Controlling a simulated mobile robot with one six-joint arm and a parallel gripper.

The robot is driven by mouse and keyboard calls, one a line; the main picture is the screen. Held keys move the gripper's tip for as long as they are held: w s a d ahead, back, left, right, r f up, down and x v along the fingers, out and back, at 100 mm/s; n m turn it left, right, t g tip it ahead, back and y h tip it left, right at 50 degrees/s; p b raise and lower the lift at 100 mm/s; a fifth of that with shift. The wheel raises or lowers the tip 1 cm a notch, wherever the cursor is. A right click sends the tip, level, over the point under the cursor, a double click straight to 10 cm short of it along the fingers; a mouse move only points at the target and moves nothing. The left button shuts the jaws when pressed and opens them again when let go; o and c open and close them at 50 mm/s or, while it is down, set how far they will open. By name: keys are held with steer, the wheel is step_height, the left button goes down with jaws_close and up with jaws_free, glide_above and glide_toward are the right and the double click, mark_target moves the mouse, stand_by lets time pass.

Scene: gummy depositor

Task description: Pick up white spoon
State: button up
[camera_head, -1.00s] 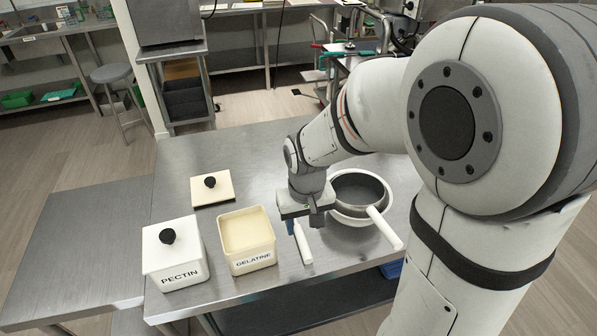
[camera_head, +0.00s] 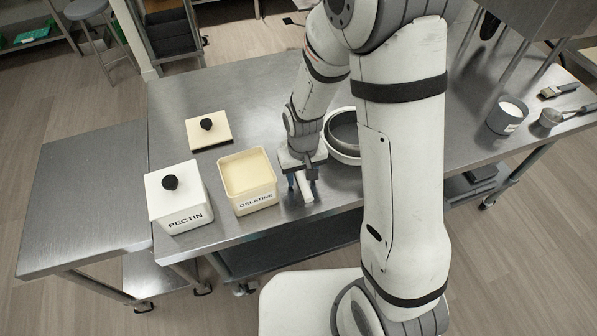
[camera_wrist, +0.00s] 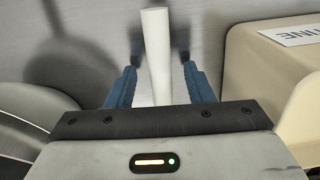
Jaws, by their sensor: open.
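The white spoon (camera_wrist: 156,52) shows in the wrist view as a white handle lying on the steel table, running between my two blue fingers. In the head view only a short piece of the white spoon (camera_head: 306,190) shows below my gripper, just right of the gelatine box. My gripper (camera_wrist: 158,86) is open, with one finger on each side of the handle and a gap on both sides. In the head view my gripper (camera_head: 302,182) points down close to the table. The spoon's other end is hidden beneath my gripper.
The open GELATINE box (camera_head: 247,200) stands close left of my gripper, with the lidded PECTIN box (camera_head: 185,215) farther left. A lid with a black knob (camera_head: 225,137) lies behind them. A pot (camera_head: 341,152) stands close right, partly hidden by my arm. The table's front edge is near.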

steer(key=shift+f, duration=0.35)
jaws_close()
stand_by(0.3)
